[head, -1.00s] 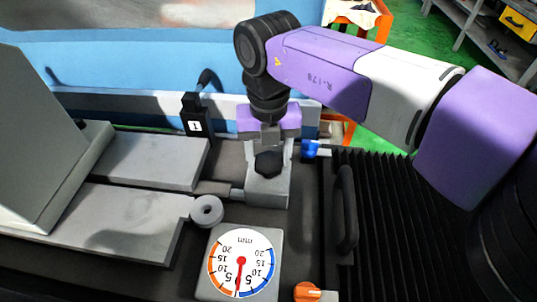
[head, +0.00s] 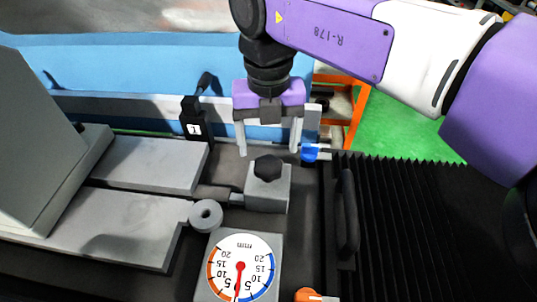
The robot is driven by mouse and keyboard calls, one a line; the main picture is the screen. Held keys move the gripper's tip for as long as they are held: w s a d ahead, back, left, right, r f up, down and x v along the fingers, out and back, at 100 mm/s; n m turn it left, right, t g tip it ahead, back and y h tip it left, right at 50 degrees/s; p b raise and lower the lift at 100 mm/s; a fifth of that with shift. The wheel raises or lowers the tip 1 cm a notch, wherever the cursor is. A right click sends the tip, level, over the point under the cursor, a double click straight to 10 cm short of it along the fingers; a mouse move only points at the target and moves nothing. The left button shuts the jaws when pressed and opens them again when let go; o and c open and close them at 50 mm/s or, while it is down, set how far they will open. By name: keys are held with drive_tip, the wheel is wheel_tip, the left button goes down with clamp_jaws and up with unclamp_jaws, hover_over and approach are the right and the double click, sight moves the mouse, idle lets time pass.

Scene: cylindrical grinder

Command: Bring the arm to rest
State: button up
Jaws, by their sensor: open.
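My gripper (head: 269,150) hangs from my purple and white arm, fingers pointing down. Its two light grey fingers are spread apart with nothing between them. It is above and behind the grey block with a black knob (head: 267,181), and looks clear of it. The block sits on the dark machine bed, with a short rod on its left side toward a grey ring (head: 206,215).
A round dial gauge (head: 240,268) is in front of the block. A black lever (head: 194,118) stands at the left. A blue knob (head: 311,153), a black handle (head: 347,212) and black bellows (head: 430,225) are at the right. An orange knob (head: 309,295) shows at the bottom.

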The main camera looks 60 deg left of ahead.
drive_tip(key=shift+r, duration=1.2)
